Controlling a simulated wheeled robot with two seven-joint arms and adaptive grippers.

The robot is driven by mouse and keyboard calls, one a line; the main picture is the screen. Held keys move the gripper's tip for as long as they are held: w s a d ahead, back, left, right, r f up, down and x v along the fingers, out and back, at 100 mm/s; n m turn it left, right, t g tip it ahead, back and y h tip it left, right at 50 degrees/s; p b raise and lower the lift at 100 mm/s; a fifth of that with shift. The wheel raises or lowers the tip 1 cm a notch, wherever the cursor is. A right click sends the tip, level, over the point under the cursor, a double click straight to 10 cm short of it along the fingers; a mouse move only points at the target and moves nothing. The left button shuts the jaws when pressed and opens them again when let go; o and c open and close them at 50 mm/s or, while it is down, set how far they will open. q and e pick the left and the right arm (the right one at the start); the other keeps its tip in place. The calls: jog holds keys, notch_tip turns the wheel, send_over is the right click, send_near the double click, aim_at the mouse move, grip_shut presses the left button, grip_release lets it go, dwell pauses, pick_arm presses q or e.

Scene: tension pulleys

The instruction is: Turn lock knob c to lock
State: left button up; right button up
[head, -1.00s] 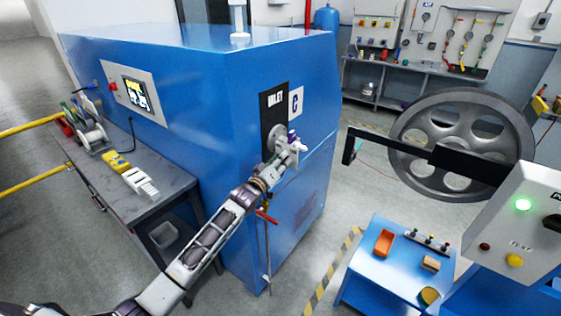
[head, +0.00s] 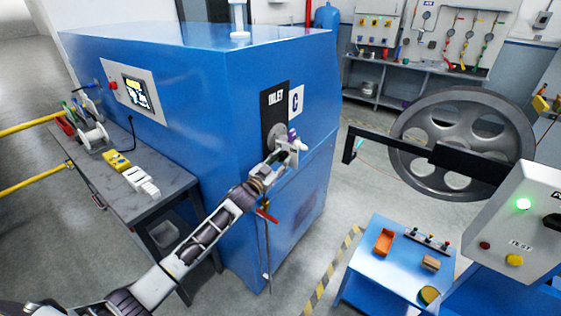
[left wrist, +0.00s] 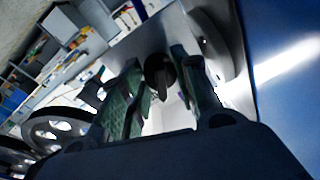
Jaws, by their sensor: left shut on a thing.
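The blue cabinet (head: 180,75) carries a dark plate (head: 272,105) whose white lettering looks like INLET, beside a white sign (head: 296,99) with the letter C. My left gripper (head: 291,146) is at a round grey fitting (head: 272,132) below these labels. In the left wrist view a dark knob (left wrist: 160,74) with a narrow grip shows between the two green-padded fingers of my left gripper (left wrist: 163,95). The gripper is shut on it. A small purple part shows by the gripper in the head view. The fingertips hide most of the knob in the head view. My right gripper is out of view.
A red-handled valve (head: 267,215) on a thin pipe is close below my left forearm. A large grey wheel (head: 405,150) and its black bar stand to the right. A blue table (head: 375,285) with small parts is at lower right. Floor lies between cabinet and table.

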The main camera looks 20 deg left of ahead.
pick_arm(q)
jog(key=shift+m+h, duration=0.3)
jog(key=shift+m, duration=1.7)
jog(key=o, duration=1)
jog(key=shift+o, duration=0.2)
jog(key=v, duration=1.2)
